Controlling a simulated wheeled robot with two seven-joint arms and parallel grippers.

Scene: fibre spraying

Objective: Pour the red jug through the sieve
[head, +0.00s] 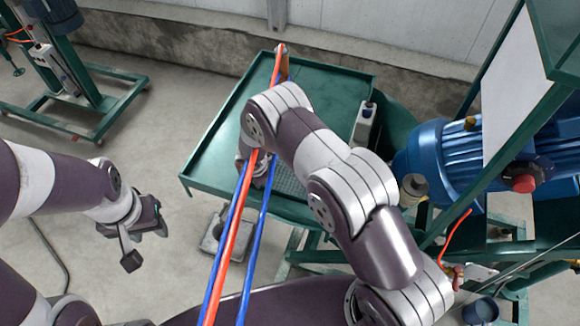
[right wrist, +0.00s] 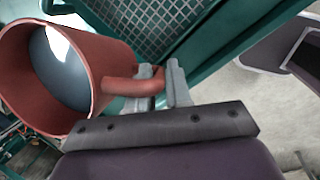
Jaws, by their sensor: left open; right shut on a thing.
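The red jug (right wrist: 95,75) fills the left of the right wrist view, and its open mouth shows a smooth grey-blue content. My right gripper (right wrist: 163,84) is shut on the jug's handle. The jug's true tilt is hard to tell. The sieve (right wrist: 150,25) is a grey mesh in a green frame, beside the jug in that view. In the head view part of the mesh (head: 290,184) shows beside my right arm; the jug and right gripper are hidden there by the arm and hoses. My left gripper (head: 148,247) is open and empty over the floor at left.
A green tray-like table (head: 335,80) lies under my right arm, with a white container (head: 364,124) at its right edge. A blue motor (head: 440,158) and green frame stand at right. Red and blue hoses (head: 232,240) cross the middle. A grey block (head: 212,238) lies on the floor.

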